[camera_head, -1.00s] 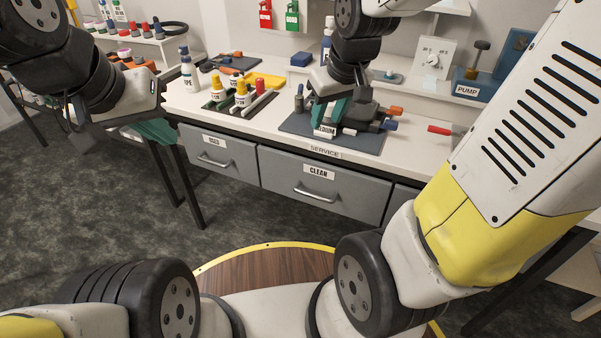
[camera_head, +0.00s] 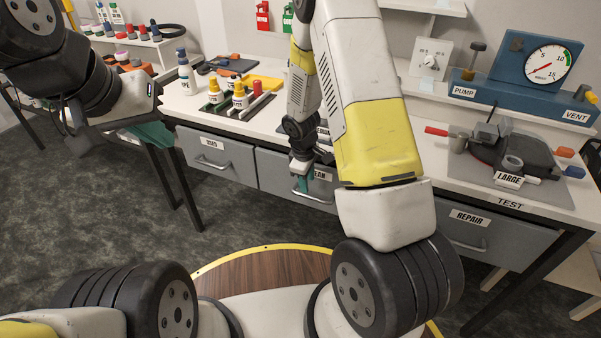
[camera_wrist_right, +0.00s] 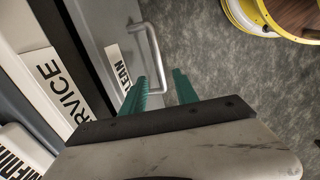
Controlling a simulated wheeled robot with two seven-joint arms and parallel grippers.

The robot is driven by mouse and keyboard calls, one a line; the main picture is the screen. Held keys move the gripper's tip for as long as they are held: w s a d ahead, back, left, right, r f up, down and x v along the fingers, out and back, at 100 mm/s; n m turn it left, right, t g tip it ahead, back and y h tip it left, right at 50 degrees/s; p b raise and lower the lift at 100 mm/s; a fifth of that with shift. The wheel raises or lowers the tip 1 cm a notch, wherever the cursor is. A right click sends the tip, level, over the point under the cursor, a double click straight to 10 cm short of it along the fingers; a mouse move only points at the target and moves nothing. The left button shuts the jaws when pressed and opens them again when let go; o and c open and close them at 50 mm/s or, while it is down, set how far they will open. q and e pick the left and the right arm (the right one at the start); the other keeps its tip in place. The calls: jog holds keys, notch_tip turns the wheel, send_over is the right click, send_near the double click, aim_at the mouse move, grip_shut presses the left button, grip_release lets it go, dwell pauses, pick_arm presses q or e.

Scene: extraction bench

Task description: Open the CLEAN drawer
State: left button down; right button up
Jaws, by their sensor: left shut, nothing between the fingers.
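The CLEAN drawer (camera_head: 272,168) is the grey middle drawer under the bench, and its front looks flush with the bench. My right arm hides much of it in the head view. In the right wrist view its label (camera_wrist_right: 119,68) and metal handle (camera_wrist_right: 152,45) show. My right gripper (camera_head: 303,184) points down in front of this drawer. In the wrist view its green fingers (camera_wrist_right: 163,80) are apart, with the near end of the handle between them; contact cannot be told. My left gripper (camera_head: 152,132) is shut and empty, left of the bench.
The left drawer (camera_head: 215,157) and the REPAIR drawer (camera_head: 468,238) flank it, both closed. Bottles (camera_head: 186,75) and tools stand on the benchtop above. A pump gauge (camera_head: 546,65) stands at back right. The floor (camera_head: 110,210) before the drawers is clear.

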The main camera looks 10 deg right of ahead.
aim_at(308, 196)
jog(key=f, duration=0.4)
jog(key=w+f, duration=0.1)
jog(key=f, duration=0.2)
jog(key=shift+w+d, duration=0.1)
jog(key=shift+d, duration=0.3)
jog(key=shift+c, duration=0.3)
grip_shut()
dwell(0.7)
